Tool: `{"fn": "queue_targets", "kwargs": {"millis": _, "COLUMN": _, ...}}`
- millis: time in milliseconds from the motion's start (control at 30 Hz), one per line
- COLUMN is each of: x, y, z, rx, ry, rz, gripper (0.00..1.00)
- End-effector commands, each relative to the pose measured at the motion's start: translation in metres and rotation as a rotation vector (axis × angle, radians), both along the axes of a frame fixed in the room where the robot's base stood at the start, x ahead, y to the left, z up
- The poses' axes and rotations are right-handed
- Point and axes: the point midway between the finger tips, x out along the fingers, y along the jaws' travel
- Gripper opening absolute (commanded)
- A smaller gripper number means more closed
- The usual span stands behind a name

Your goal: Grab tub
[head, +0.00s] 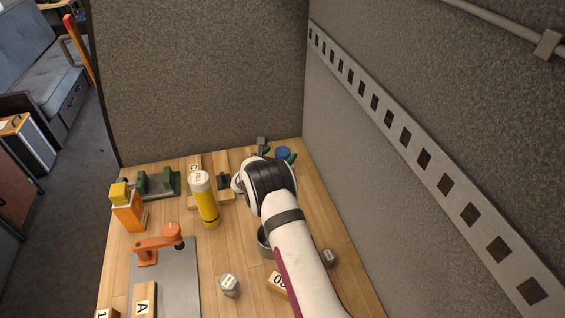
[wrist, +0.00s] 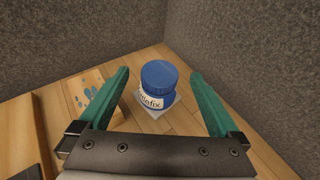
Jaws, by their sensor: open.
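A small blue tub (wrist: 158,86) with a blue lid and a white label stands upright on a white square on the wooden table. In the wrist view it sits ahead of my gripper (wrist: 163,98), roughly centred between the two green fingers. The fingers are spread wide and hold nothing. In the head view the blue tub (head: 283,153) shows near the far right corner of the table. My gripper (head: 277,156) is close to it there, mostly hidden behind my arm.
A wooden block (wrist: 92,95) with blue marks lies left of the tub in the wrist view. Grey walls rise behind and right of the table. In the head view a yellow cylinder (head: 205,203), an orange bottle (head: 128,212) and a grey mat (head: 178,283) are left of my arm.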

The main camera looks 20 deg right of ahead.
Motion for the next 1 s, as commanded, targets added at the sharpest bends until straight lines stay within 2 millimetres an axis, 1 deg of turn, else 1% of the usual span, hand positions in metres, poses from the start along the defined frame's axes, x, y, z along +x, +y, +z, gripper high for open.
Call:
{"fn": "queue_targets", "kwargs": {"millis": 67, "x": 0.011, "y": -0.009, "z": -0.009, "rx": 0.001, "ry": -0.001, "rz": -0.003, "gripper": 0.98}}
{"fn": "queue_targets", "kwargs": {"millis": 200, "x": 0.024, "y": -0.018, "z": -0.014, "rx": 0.0, "ry": 0.0, "rz": -0.001, "gripper": 0.98}}
{"fn": "queue_targets", "kwargs": {"millis": 400, "x": 0.025, "y": -0.019, "z": -0.015, "rx": 0.0, "ry": 0.0, "rz": -0.001, "gripper": 0.98}}
{"fn": "queue_targets", "kwargs": {"millis": 467, "x": 0.025, "y": -0.019, "z": -0.015, "rx": 0.0, "ry": 0.0, "rz": -0.001, "gripper": 0.89}}
{"fn": "queue_targets", "kwargs": {"millis": 600, "x": 0.025, "y": -0.019, "z": -0.015, "rx": 0.0, "ry": 0.0, "rz": -0.001, "gripper": 0.64}}
{"fn": "queue_targets", "kwargs": {"millis": 867, "x": 0.025, "y": -0.018, "z": -0.015, "rx": 0.0, "ry": 0.0, "rz": -0.001, "gripper": 0.17}}
{"fn": "queue_targets", "kwargs": {"millis": 900, "x": 0.025, "y": -0.018, "z": -0.015, "rx": 0.0, "ry": 0.0, "rz": -0.001, "gripper": 0.1}}
{"fn": "queue_targets", "kwargs": {"millis": 967, "x": 0.025, "y": -0.018, "z": -0.015, "rx": 0.0, "ry": 0.0, "rz": -0.001, "gripper": 0.0}}
{"fn": "queue_targets", "kwargs": {"millis": 1000, "x": 0.025, "y": -0.018, "z": -0.015, "rx": 0.001, "ry": -0.001, "rz": -0.002, "gripper": 0.0}}
